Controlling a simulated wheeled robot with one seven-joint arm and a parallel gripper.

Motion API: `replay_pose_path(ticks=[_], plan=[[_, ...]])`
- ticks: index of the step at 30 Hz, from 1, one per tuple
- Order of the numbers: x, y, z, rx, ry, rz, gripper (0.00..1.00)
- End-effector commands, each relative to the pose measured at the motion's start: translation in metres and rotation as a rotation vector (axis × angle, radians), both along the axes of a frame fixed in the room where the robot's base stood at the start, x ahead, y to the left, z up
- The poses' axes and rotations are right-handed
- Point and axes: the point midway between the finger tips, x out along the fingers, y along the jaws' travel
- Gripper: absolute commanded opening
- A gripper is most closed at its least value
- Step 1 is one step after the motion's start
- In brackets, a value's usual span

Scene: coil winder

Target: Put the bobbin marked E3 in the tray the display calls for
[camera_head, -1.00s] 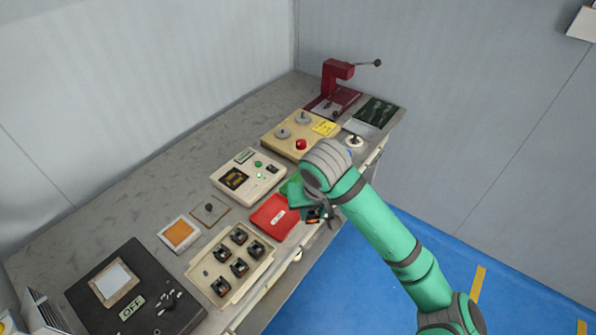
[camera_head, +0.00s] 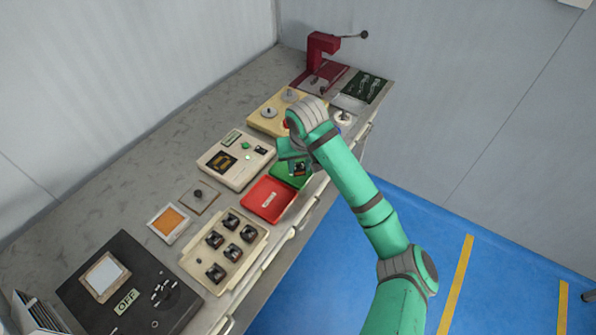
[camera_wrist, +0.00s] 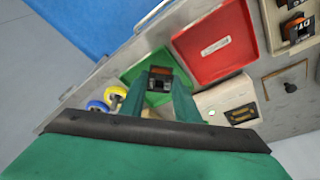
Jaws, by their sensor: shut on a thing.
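My gripper (camera_wrist: 160,82) is shut on a dark bobbin with an orange-brown top (camera_wrist: 161,71). The bobbin also shows at my gripper's end in the head view (camera_head: 299,168). Any marking on it is too small to read. The bobbin appears over the green tray (camera_wrist: 133,74); I cannot tell whether it touches the tray floor. The green tray (camera_head: 285,180) is partly hidden by my gripper in the head view. The red tray (camera_head: 268,199) lies beside it, empty, with a white label. A cream unit with a dark display (camera_head: 222,161) stands behind the trays; its text is unreadable.
A cream rack (camera_head: 226,249) holds several dark bobbins at the bench front. A black panel marked OFF (camera_head: 127,301) is at left. A cream box with grey knobs (camera_head: 268,113) and a red press (camera_head: 322,48) stand farther back. Blue floor lies right of the bench.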

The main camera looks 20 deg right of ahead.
Motion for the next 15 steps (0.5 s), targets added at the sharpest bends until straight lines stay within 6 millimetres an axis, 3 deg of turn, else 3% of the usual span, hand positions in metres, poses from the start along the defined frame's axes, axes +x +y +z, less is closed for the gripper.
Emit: replay_pose_path(ticks=[11, 15], plan=[[0.024, -0.004, -0.031, -0.001, 0.002, 0.001, 0.03], [0.023, -0.005, -0.050, -0.001, 0.001, 0.000, 0.03]])
